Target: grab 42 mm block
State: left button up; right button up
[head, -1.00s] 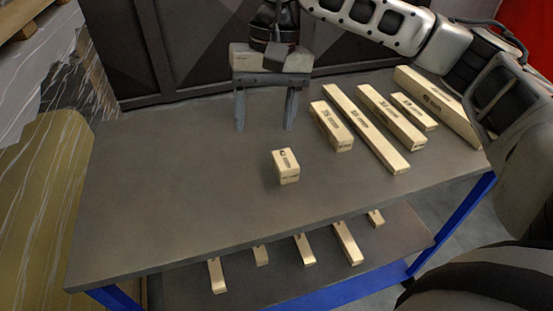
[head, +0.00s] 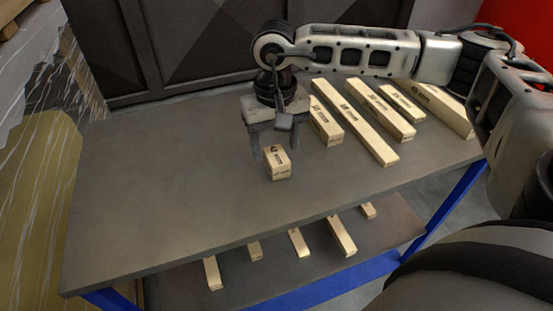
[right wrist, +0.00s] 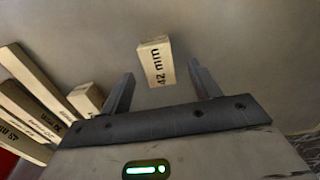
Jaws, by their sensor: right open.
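The 42 mm block (head: 277,164) is a short pale wooden block standing on the grey table top (head: 160,190), apart from the longer blocks. My right gripper (head: 273,150) is open and pointing down, just behind the block in the head view. In the right wrist view the block (right wrist: 155,62) shows its "42 mm" label and lies ahead of the gap between the open fingers (right wrist: 161,73). Its near end reaches about level with the fingertips in the picture. I cannot tell whether the fingers touch it. My left gripper is not in view.
Several longer wooden blocks lie to the right, the nearest block (head: 326,124) close to my right gripper. More pieces lie on the lower shelf (head: 190,280). The left half of the table is clear. A dark panelled surface (head: 200,45) stands behind.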

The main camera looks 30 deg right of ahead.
aim_at(277, 155)
notch_tip(277, 155, down, 4)
jog(key=shift+s+d, duration=0.1)
jog(key=c, duration=1.1)
jog(key=shift+o, duration=0.2)
jog(key=shift+r, duration=0.15)
